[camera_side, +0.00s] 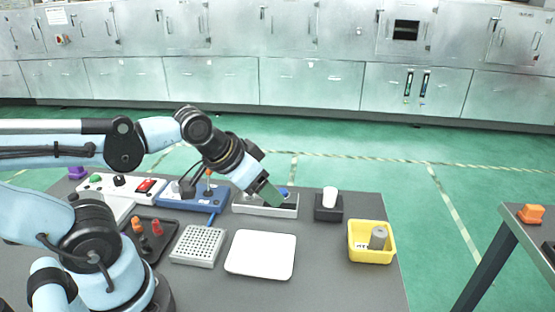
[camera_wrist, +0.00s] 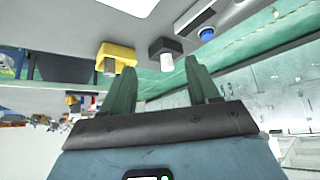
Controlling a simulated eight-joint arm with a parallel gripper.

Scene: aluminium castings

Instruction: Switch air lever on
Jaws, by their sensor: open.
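A blue box (camera_side: 192,196) stands at the back of the dark table, with an upright orange-tipped lever (camera_side: 209,173) on top and a blue handle (camera_side: 214,217) at its front. No label is legible, so I cannot tell which part is the air lever. My gripper (camera_side: 268,192) is open, its green fingers pointing down and right over a pale box (camera_side: 248,207) with a blue button (camera_side: 284,192). In the wrist view my open gripper (camera_wrist: 160,72) has nothing between its fingers, and the blue button (camera_wrist: 207,33) lies beyond the right finger.
A white panel (camera_side: 112,186) with a red switch (camera_side: 145,186) is left of the blue box. A black block with a white cup (camera_side: 330,196) and a yellow bin (camera_side: 386,254) stand right. A perforated rack (camera_side: 198,246) and white tray (camera_side: 261,254) lie in front.

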